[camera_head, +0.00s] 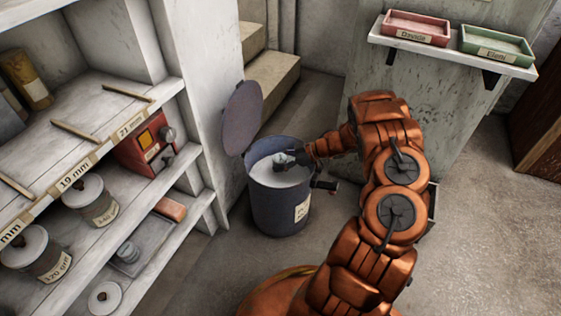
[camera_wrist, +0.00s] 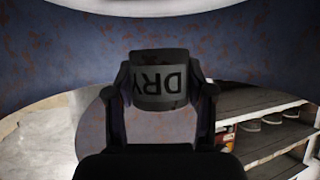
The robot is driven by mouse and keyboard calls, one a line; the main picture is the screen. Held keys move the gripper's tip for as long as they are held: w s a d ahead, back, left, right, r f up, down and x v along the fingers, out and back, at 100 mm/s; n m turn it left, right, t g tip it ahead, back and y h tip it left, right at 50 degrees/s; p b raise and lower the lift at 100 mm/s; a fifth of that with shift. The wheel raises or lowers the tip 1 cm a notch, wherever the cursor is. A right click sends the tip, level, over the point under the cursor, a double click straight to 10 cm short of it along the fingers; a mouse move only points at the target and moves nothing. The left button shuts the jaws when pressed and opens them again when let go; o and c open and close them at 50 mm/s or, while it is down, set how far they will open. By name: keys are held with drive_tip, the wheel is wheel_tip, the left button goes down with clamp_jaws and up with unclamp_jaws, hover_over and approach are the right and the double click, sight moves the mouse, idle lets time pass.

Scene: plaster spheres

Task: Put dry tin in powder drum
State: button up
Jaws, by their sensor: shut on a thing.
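The dry tin (camera_wrist: 160,80) is a small dark tin with a grey label reading "DRY", upside down in the wrist view. My gripper (camera_wrist: 161,92) is shut on it, one finger on each side. In the head view, my gripper (camera_head: 294,158) holds the tin (camera_head: 281,161) over the mouth of the powder drum. The powder drum (camera_head: 277,208) is a blue-grey open drum with white powder inside and a paper label. Its round lid (camera_head: 243,117) stands raised at the left. I cannot tell whether the tin touches the powder.
White shelves (camera_head: 150,255) at the left hold lidded jars (camera_head: 91,201) and a red box (camera_head: 147,143). A wall shelf (camera_head: 450,58) at upper right bears a pink tray (camera_head: 416,28) and a green tray (camera_head: 497,45). The floor at right is clear.

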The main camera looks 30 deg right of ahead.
sight(280, 157)
drive_tip(key=o, duration=1.3)
drive_tip(key=shift+r+p, duration=0.65)
drive_tip(key=shift+r, duration=1.4)
